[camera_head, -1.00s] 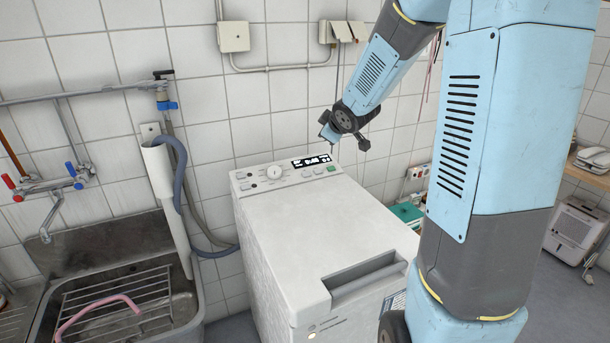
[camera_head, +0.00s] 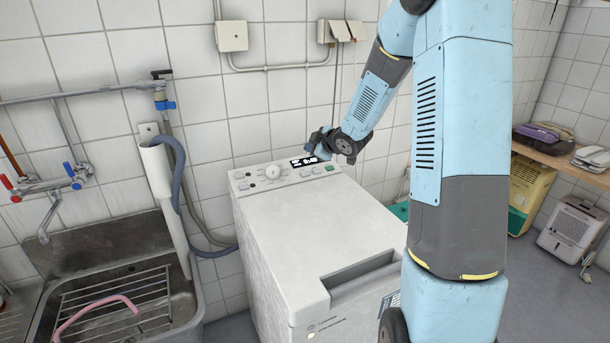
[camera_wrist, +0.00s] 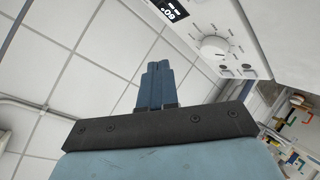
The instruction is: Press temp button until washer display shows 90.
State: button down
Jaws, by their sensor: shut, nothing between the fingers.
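The white top-loading washer (camera_head: 320,225) stands against the tiled wall, its control panel at the back edge. The dark display (camera_head: 306,161) has white characters too small to read in the head view. In the wrist view the display (camera_wrist: 168,9) is cut off by the top edge; its tilted, inverted digits look like 60. Small buttons (camera_head: 311,171) sit below the display; I cannot tell which is temp. The round dial (camera_head: 272,172) also shows in the wrist view (camera_wrist: 213,48). My gripper (camera_wrist: 159,70) is shut and empty, apart from the panel. In the head view it hovers just above the display's right end.
A metal sink (camera_head: 120,305) with a rack and pink hose lies left of the washer. A grey drain hose (camera_head: 178,175) and pipes run along the wall behind. Wall boxes (camera_head: 232,36) are above. The washer's lid is clear.

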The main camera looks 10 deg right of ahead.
jog(key=shift+w+a+f, duration=0.1)
jog(key=shift+w+f, duration=0.3)
jog(key=shift+f, duration=1)
jog(key=shift+w+a+f, duration=0.1)
jog(key=shift+w+f, duration=0.3)
jog(key=shift+f, duration=0.95)
jog(key=shift+w+f, duration=0.4)
jog(key=shift+f, duration=1)
jog(key=shift+f, duration=0.15)
jog(key=shift+w+f, duration=0.1)
jog(key=shift+f, duration=0.1)
jog(key=shift+w+f, duration=0.1)
jog(key=shift+f, duration=0.25)
jog(key=shift+r, duration=0.1)
jog(key=shift+s+r, duration=0.25)
jog(key=shift+r, duration=0.4)
jog(key=shift+s+d+r, duration=0.1)
jog(key=shift+s+r, duration=0.15)
jog(key=shift+r, duration=0.55)
jog(key=shift+s+r, duration=0.2)
jog(key=shift+r, duration=0.6)
jog(key=shift+s+d+r, duration=0.1)
jog(key=shift+s+r, duration=0.15)
jog(key=shift+r, duration=0.55)
